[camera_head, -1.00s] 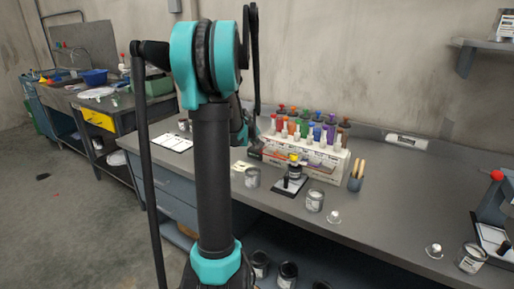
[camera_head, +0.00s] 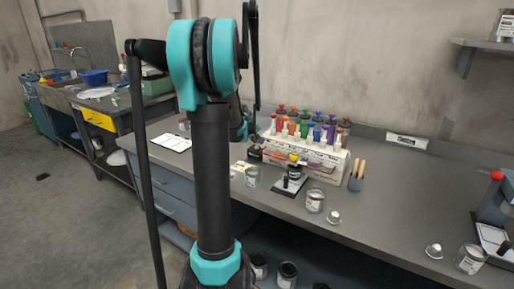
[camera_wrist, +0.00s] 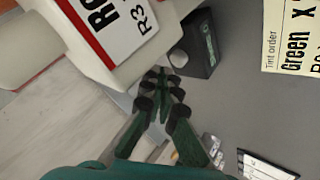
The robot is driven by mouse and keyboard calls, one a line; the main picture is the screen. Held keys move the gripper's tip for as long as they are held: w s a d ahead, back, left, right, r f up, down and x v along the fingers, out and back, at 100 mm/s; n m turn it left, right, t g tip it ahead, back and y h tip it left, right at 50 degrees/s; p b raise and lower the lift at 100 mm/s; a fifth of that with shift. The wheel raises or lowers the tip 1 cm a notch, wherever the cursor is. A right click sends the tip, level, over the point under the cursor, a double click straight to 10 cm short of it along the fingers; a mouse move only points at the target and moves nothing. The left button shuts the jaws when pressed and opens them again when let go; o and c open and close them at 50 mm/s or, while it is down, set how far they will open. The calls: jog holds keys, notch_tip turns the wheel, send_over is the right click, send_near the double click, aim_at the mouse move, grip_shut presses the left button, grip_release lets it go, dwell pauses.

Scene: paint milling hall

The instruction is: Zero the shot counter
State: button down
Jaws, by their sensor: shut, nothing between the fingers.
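A small dark box that looks like the shot counter (camera_wrist: 203,45) is near the top middle of the wrist view. A round grey knob or button (camera_wrist: 177,58) sits on its near side. My gripper (camera_wrist: 163,75) is shut and empty, with its fingertips just below and left of that knob. I cannot tell whether they touch. In the head view a small dark box (camera_head: 255,154) stands at the left end of the bottle rack; its details are too small to read.
A white body with a red-edged label (camera_wrist: 115,25) is close on the gripper's left. A tint order card (camera_wrist: 290,40) lies to the right. The rack (camera_head: 310,160) holds several coloured bottles. Cans (camera_head: 315,201) stand in front.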

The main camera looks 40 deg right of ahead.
aim_at(256, 147)
jog(key=shift+r, duration=2.5)
jog(key=a+f+n+y, duration=0.1)
jog(key=a+f+y, duration=0.15)
jog(key=a, duration=1.15)
jog(key=a+f+y, duration=0.2)
jog(key=a+f, duration=0.2)
jog(key=a, duration=0.9)
jog(key=s+a+f+n+y, duration=0.1)
jog(key=s+a+f+y, duration=0.1)
jog(key=s+a+f, duration=0.3)
jog(key=s+a+f+n+y, duration=0.1)
jog(key=s+a+f, duration=0.4)
jog(key=s+a, duration=0.6)
jog(key=a, duration=0.7)
jog(key=shift+s+a+y, duration=0.2)
jog(key=shift+a+y, duration=0.05)
jog(key=shift+y, duration=0.1)
jog(key=shift+f, duration=0.1)
